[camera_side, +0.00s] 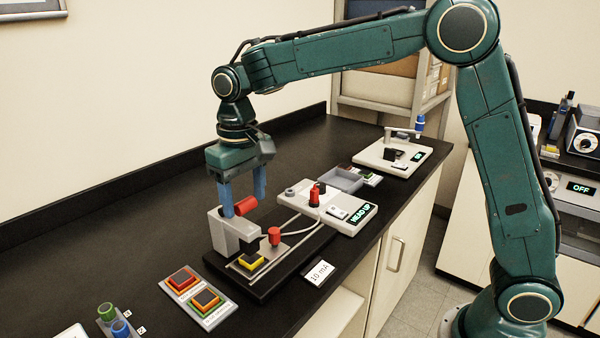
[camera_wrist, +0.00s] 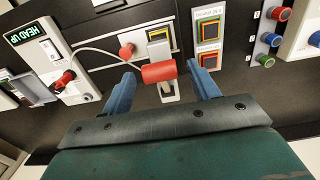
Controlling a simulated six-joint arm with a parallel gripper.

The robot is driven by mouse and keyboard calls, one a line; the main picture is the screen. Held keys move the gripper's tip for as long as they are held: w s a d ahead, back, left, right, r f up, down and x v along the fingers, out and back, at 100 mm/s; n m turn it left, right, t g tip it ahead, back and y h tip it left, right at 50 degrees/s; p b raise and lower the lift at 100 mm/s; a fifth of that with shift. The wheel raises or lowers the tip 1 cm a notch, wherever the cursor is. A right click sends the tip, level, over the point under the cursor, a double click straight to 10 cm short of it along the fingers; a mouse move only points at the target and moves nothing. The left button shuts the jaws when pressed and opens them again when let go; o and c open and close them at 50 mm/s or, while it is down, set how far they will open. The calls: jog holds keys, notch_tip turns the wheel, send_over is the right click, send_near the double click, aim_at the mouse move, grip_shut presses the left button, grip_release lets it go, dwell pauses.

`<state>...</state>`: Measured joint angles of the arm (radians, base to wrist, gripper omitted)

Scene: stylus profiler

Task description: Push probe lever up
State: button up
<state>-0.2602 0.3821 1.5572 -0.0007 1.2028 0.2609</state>
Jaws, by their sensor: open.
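The stylus profiler (camera_side: 222,232) is a light grey column on a dark base. A red cylindrical handle (camera_side: 246,205) lies crosswise at its top and looks like the probe lever. In the wrist view, the handle (camera_wrist: 159,72) sits between my fingers. My gripper (camera_side: 243,207) points down and is open, with one blue finger on each side of the handle. In the wrist view, my gripper (camera_wrist: 161,70) shows gaps beside the handle's ends. A yellow-edged dark sample (camera_side: 251,261) sits under the profiler's head.
A red knob (camera_side: 274,237) stands beside the sample. A controller (camera_side: 335,211) with a red switch (camera_side: 314,196) reads "HEAD UP". A grey tray (camera_side: 341,180) and another instrument (camera_side: 390,157) stand farther back.

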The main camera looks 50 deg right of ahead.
jog(key=shift+f, duration=1.9)
grip_shut()
jog(key=shift+w+r, duration=0.1)
jog(key=shift+w+a+r+g, duration=0.15)
jog(key=shift+r+g, duration=0.1)
jog(key=shift+g, duration=0.35)
jog(key=shift+w+a+r+g, duration=0.15)
jog(key=shift+r+g, duration=0.05)
jog(key=shift+g, duration=0.4)
jog(key=shift+d+r+g, duration=0.15)
jog(key=shift+r+g, duration=0.05)
jog(key=shift+g, duration=0.1)
